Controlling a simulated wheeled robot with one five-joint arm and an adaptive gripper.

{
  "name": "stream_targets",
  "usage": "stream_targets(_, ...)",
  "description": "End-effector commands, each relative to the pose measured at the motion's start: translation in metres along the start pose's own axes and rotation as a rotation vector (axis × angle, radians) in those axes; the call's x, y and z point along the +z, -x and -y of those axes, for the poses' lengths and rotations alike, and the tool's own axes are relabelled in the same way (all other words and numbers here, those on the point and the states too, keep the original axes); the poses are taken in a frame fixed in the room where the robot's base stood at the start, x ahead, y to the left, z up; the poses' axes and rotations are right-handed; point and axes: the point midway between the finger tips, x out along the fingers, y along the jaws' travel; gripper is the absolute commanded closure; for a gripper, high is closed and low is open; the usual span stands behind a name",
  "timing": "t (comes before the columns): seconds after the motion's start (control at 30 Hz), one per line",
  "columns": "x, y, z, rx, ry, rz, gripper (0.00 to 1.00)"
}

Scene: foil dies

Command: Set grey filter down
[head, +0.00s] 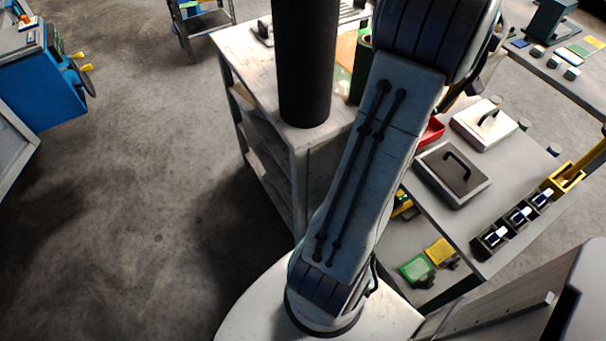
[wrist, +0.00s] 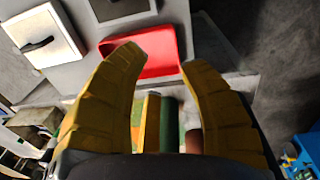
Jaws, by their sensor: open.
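My gripper (wrist: 162,62) is open in the wrist view, its two yellow fingers spread wide. I see nothing held between them. Its fingertips appear over the near edge of a red tray (wrist: 152,48). The tray looks empty, and a bit of it shows beside my arm in the head view (head: 433,131). I cannot pick out the grey filter for certain in either view. My arm hides the gripper in the head view.
A white plate with a dark handle (head: 485,121) and a grey plate with a handle (head: 452,174) lie on the grey table (head: 430,207). A green cylinder (wrist: 168,124) shows between the fingers' lower parts. Dark boxes (head: 520,215) line the table's front right.

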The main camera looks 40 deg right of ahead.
Motion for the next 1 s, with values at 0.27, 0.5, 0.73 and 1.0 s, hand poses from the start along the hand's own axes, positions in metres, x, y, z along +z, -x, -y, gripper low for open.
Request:
stream_targets(0.27,-0.088,0.039,0.153,0.032,0.078,-0.09,0.62)
stream_targets(0.5,-0.089,0.053,0.28,0.01,0.128,-0.184,0.62)
stream_targets(0.73,-0.052,0.05,0.361,-0.047,0.165,-0.255,0.62)
stream_targets(1.0,-0.018,0.042,0.399,-0.102,0.183,-0.292,0.62)
